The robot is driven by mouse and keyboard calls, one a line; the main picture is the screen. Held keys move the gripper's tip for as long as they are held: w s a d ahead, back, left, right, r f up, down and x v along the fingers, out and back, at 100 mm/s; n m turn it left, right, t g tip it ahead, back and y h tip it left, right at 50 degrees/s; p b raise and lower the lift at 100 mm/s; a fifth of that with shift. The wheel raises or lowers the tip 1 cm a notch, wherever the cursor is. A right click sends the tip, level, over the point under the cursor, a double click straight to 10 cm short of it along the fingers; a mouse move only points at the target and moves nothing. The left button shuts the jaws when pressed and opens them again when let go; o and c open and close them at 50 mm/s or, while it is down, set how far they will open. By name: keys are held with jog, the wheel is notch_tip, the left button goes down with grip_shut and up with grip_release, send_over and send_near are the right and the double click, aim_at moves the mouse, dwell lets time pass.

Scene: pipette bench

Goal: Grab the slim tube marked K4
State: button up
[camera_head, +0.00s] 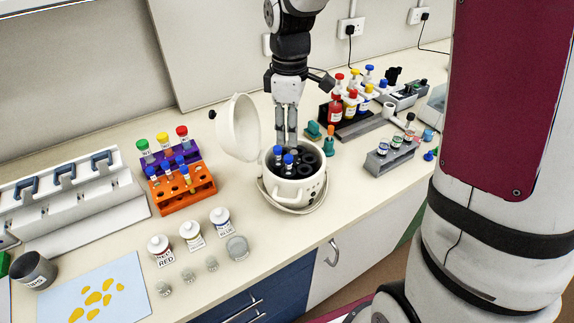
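Slim tubes with blue caps stand in two places, and I cannot read a K4 mark on any of them. Two blue-capped tubes (288,160) stand in the dark rotor of the open white centrifuge (292,195). Other blue-capped tubes (185,172) stand in the orange rack (187,193) to the left. My gripper (287,138) points down over the far side of the centrifuge, just behind the two blue caps. Its fingers are close together; whether they are parted or hold anything is unclear. The fingertips are partly hidden near the rotor.
The centrifuge's raised lid (238,128) stands left of my gripper. A purple rack (165,155) is behind the orange one. White bottles (190,236) stand in front, and a grey rack (390,155) and colourful bottles (335,108) to the right. Bare bench lies left of the centrifuge.

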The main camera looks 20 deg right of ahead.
aim_at(289, 157)
jog(key=shift+w+f+p, duration=0.15)
jog(key=shift+f+p, duration=0.55)
jog(key=shift+f, duration=4.1)
jog(key=c, duration=0.6)
